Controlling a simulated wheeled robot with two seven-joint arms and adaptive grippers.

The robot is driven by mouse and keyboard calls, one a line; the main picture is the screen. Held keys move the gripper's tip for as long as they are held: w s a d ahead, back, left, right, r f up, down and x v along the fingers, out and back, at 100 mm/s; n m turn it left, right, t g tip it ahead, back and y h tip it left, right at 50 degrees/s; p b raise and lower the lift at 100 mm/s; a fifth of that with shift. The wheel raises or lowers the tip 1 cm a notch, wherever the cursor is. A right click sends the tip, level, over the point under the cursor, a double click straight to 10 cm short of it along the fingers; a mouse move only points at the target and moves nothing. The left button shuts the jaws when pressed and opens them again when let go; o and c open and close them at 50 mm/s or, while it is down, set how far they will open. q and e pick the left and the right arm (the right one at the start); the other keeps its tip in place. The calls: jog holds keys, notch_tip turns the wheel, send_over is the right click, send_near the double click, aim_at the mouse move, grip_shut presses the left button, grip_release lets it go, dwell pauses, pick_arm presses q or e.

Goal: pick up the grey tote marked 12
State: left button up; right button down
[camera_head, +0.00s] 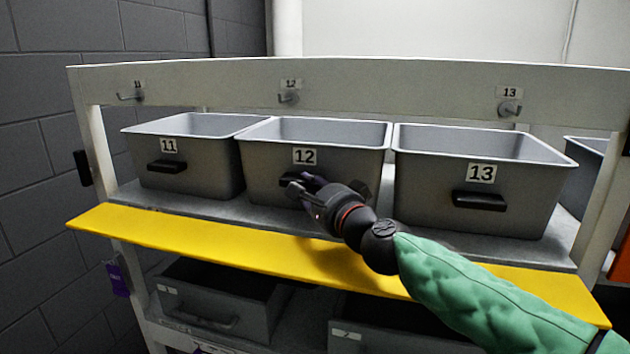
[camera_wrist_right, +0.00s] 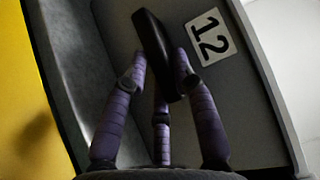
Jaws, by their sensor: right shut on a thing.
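The grey tote marked 12 (camera_head: 340,140) stands on the upper shelf in the head view, between totes 11 and 13. Its front also shows in the right wrist view (camera_wrist_right: 245,115), with the label 12 (camera_wrist_right: 209,37) beside a black handle (camera_wrist_right: 153,45). My right gripper (camera_head: 297,190) reaches in from the lower right and is at the handle on the tote's front. In the right wrist view its purple fingers (camera_wrist_right: 163,78) are closed around the handle. The tote sits level on the shelf. My left gripper is not in view.
Tote 11 (camera_head: 205,180) and tote 13 (camera_head: 430,185) stand close on either side. A yellow ledge (camera_head: 200,236) runs along the shelf front below my right arm. Lower bins (camera_head: 225,298) sit underneath. A white crossbar (camera_head: 400,85) with hooks spans above the totes.

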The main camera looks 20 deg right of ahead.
jog(key=shift+r, duration=0.25)
notch_tip(320, 180, up, 4)
jog(key=p, duration=0.3)
jog(key=shift+f, duration=0.15)
jog(key=s+a+p, duration=0.4)
jog(key=s+a, duration=0.6)
jog(key=s, duration=0.5)
jog(key=shift+f, duration=0.25)
jog(key=c, duration=1.7)
grip_release()
grip_shut()
jog(key=shift+f, duration=0.1)
